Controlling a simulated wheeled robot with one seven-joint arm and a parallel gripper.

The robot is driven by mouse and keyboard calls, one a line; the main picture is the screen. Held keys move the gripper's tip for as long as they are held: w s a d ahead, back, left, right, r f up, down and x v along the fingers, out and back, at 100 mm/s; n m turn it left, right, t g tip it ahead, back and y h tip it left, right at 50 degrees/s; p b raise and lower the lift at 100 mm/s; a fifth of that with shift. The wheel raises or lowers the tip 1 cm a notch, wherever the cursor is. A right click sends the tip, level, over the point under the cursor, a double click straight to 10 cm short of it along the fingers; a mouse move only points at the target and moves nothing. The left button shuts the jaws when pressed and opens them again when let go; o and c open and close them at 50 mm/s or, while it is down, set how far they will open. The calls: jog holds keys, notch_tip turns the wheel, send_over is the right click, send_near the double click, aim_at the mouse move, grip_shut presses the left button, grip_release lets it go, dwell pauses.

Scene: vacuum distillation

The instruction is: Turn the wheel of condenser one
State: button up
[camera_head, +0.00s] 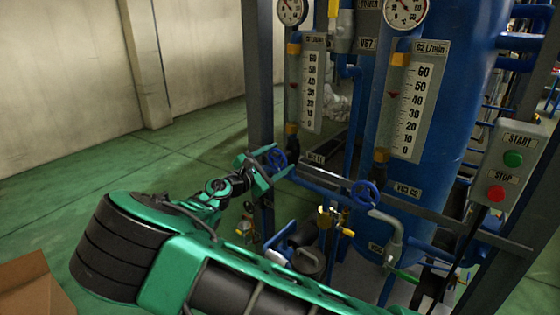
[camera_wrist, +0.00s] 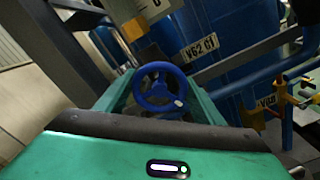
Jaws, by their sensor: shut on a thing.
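The blue handwheel of condenser one (camera_head: 278,157) is on the left side of the rig, below the left flow meter. In the wrist view the wheel (camera_wrist: 146,97) shows ahead, beside a label reading VG2 C1 (camera_wrist: 200,48). My gripper (camera_head: 271,163) is shut on the wheel, with a green finger on either side of its rim. In the wrist view my gripper (camera_wrist: 162,92) frames the wheel. The fingertips are partly hidden behind the wheel.
A second blue wheel (camera_head: 365,194), by a label ending in C2, is to the right. A grey post (camera_head: 260,75) stands close behind my gripper. Yellow-handled valves (camera_head: 328,217) sit below. A START/STOP box (camera_head: 510,165) is at right. Green floor (camera_head: 70,190) is open at left.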

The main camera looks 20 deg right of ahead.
jog(key=shift+w+a, duration=0.1)
jog(key=shift+a, duration=0.15)
jog(key=o, duration=1)
jog(key=shift+o, duration=0.2)
jog(key=shift+d, duration=0.1)
jog(key=v, duration=1)
jog(key=shift+s+a, duration=0.2)
jog(key=shift+a, duration=0.15)
jog(key=shift+f, duration=0.1)
